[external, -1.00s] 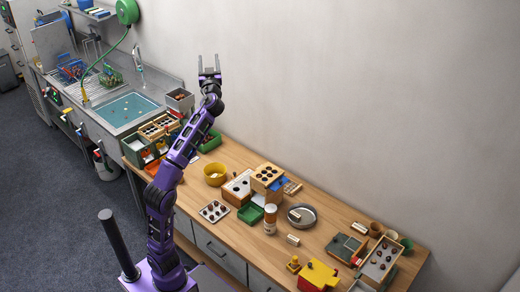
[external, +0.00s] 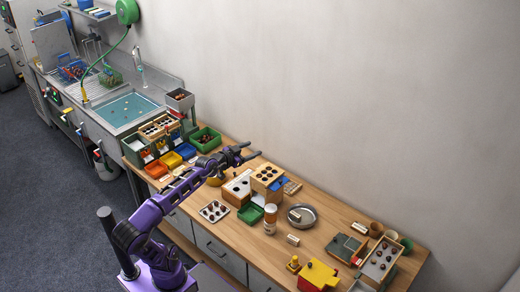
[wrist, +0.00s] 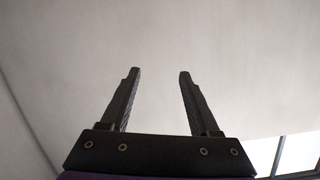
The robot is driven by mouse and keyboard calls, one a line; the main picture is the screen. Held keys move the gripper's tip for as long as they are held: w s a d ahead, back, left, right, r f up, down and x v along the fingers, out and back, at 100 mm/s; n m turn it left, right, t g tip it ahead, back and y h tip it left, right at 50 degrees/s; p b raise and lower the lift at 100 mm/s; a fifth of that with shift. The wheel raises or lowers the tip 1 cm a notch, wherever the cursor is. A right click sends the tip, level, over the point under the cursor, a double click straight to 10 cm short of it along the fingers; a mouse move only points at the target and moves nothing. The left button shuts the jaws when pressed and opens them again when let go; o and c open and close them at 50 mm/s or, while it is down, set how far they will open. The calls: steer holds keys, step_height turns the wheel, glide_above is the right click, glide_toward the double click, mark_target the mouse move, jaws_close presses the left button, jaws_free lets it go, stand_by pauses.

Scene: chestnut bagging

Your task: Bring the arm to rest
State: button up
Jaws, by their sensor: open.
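My purple arm reaches from its base at the lower left over the wooden worktop (external: 330,225) in the external view. My gripper (external: 258,149) is above the worktop, near the yellow bowl and the wooden block with dark round holes (external: 268,175). In the wrist view my gripper (wrist: 158,72) shows its two black fingers wide apart with nothing between them. The yellow bowl (external: 211,178) is mostly hidden behind my arm.
A sink (external: 124,110) lies at the far left. Several coloured bins, such as the green one (external: 206,142), stand at the worktop's left end. A metal plate (external: 302,217), a jar (external: 270,219) and a red-yellow box (external: 318,276) stand to the right. The air above is clear.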

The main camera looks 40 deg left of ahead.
steer(key=s+a+f+n+g, duration=0.1)
steer(key=s+a+f+g, duration=0.1)
steer(key=s+f, duration=0.4)
steer(key=s+a+f+n+g, duration=0.1)
steer(key=s+a+f+g, duration=0.2)
steer(key=s+f, duration=0.4)
steer(key=s+a+f+g, duration=0.2)
steer(key=s+f+g, duration=0.2)
steer(key=s+f, duration=0.3)
step_height(320, 180, down, 5)
steer(key=shift+a+f+n+g, duration=0.1)
steer(key=shift+a+n+g, duration=0.2)
steer(key=shift+n, duration=0.1)
